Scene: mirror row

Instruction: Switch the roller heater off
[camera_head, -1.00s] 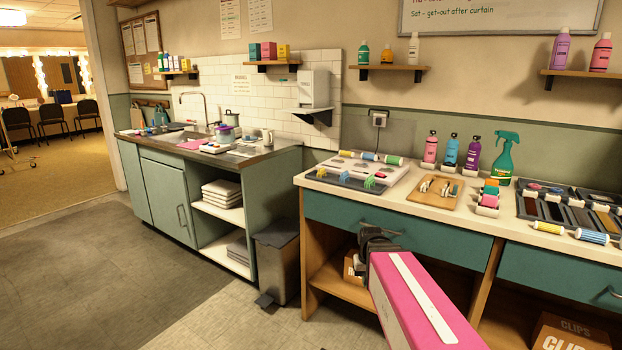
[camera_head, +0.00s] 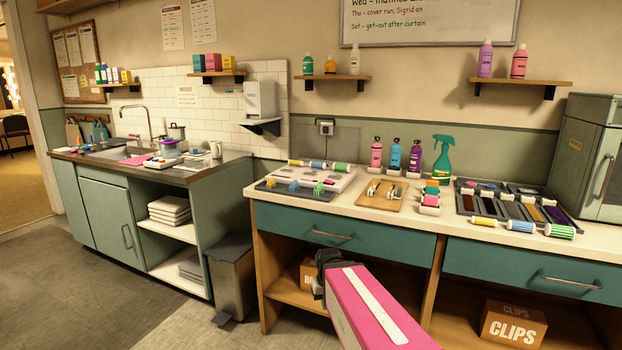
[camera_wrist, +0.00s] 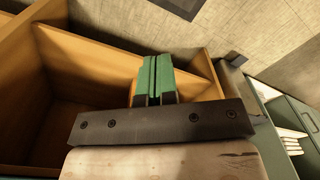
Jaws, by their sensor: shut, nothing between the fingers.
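What looks like the roller heater (camera_head: 338,179) is a pale flat box at the left end of the counter, with several coloured rollers along its back. I cannot make out a switch on it. A wall socket (camera_head: 326,127) with a plug is above it. My gripper (camera_head: 322,268) is in front of the counter, below its top and apart from the heater. In the wrist view its green fingers (camera_wrist: 153,78) are together and empty, pointing toward the open wooden shelf space and the floor. The heater is not in the wrist view.
A dark tray of clips (camera_head: 297,189) lies before the heater, with a wooden board (camera_head: 381,196) to its right. Bottles, rollers and a dark sectioned tray (camera_head: 490,204) fill the counter further right. A bin (camera_head: 231,277) stands left of the counter, with bare floor before it.

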